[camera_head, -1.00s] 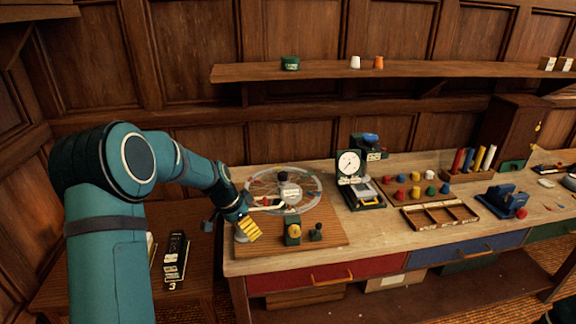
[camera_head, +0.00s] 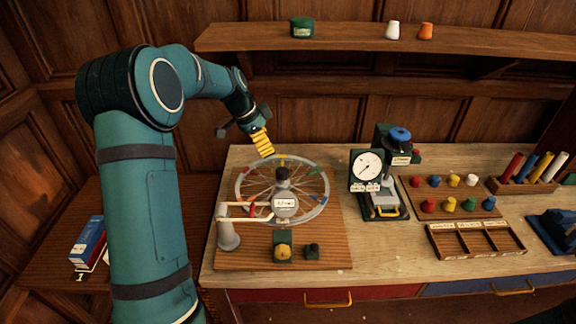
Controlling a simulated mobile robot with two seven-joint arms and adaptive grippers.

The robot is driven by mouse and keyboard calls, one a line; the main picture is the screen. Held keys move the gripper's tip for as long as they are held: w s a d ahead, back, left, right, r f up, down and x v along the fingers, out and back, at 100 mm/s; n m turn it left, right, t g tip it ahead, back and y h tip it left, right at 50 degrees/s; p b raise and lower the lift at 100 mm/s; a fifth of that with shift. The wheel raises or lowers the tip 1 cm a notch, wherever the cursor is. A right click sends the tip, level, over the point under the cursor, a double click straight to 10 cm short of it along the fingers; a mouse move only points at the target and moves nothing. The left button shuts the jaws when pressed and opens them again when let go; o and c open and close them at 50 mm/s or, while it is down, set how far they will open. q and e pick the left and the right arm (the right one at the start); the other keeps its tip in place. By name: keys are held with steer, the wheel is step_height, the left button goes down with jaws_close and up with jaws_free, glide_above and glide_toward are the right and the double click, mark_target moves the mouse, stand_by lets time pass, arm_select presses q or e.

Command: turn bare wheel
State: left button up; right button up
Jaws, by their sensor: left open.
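The bare wheel (camera_head: 312,213) is a spoked rim with coloured marks. My left gripper (camera_head: 262,143) is open, with yellow ridged fingers, above the far left edge of the wheel. It appears apart from the rim and holds nothing that I can see. My right gripper is not in view.
A white-and-red arm on a grey post (camera_head: 228,234) reaches over the wheel's near left. A green block with a yellow knob (camera_head: 282,247) stands in front. A dial gauge (camera_head: 367,171) stands right of the board, beside a peg board (camera_head: 448,196) and a divided tray (camera_head: 474,240).

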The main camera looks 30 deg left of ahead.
mark_target(281, 170)
arm_select(q)
steer(key=x, duration=1.3)
steer(key=shift+s+f+p, duration=0.1)
steer(key=shift+f+p, duration=0.15)
steer(key=shift+p, duration=0.1)
jaws_close()
